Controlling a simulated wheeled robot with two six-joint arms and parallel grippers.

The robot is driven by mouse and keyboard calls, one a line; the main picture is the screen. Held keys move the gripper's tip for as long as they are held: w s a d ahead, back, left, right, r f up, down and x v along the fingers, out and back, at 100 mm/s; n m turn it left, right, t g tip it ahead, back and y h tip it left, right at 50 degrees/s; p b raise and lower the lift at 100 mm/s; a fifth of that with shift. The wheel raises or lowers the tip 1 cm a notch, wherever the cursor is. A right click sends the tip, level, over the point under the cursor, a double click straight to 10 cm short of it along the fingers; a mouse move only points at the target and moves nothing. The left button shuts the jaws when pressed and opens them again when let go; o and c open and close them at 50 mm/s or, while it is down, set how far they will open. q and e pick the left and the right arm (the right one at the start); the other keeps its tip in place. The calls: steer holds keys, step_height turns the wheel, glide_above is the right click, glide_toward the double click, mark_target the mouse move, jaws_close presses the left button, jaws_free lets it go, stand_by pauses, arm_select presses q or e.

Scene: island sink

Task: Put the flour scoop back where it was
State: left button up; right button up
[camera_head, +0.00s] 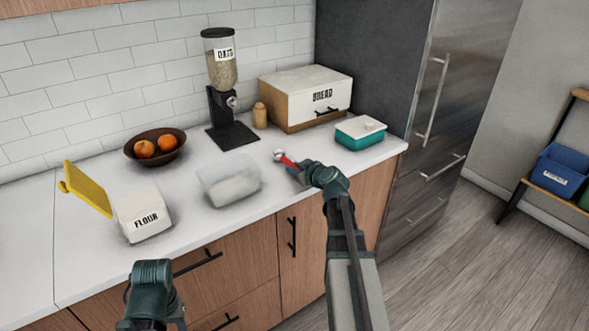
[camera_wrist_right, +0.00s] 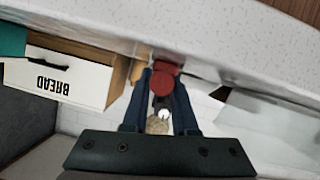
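The flour scoop shows a red handle (camera_head: 286,160) and a small shiny metal end in the head view. My right gripper (camera_head: 298,172) is shut on the red handle, holding it near the counter's front edge. In the right wrist view the red handle (camera_wrist_right: 166,80) sits between the two dark blue fingers (camera_wrist_right: 164,100). The white flour bin (camera_head: 145,219) stands at the left, with an upright yellow panel (camera_head: 87,187) that looks like its open lid. My left gripper (camera_head: 150,300) is low at the bottom edge, in front of the cabinets; its fingers are mostly hidden.
A clear container (camera_head: 229,182) with pale contents stands between bin and scoop. Behind are an orange bowl (camera_head: 156,158), oat dispenser (camera_head: 225,95), wooden shaker (camera_head: 260,115) and bread box (camera_head: 306,98). A teal butter dish (camera_head: 360,134) is at right. The counter's front strip (camera_head: 198,226) is bare.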

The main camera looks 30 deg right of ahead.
steer(key=o, duration=0.5)
steer(key=shift+c, duration=0.2)
steer(key=shift+r, duration=0.15)
steer(key=p+v, duration=0.5)
steer(key=v, duration=0.7)
steer(key=shift+s, duration=0.1)
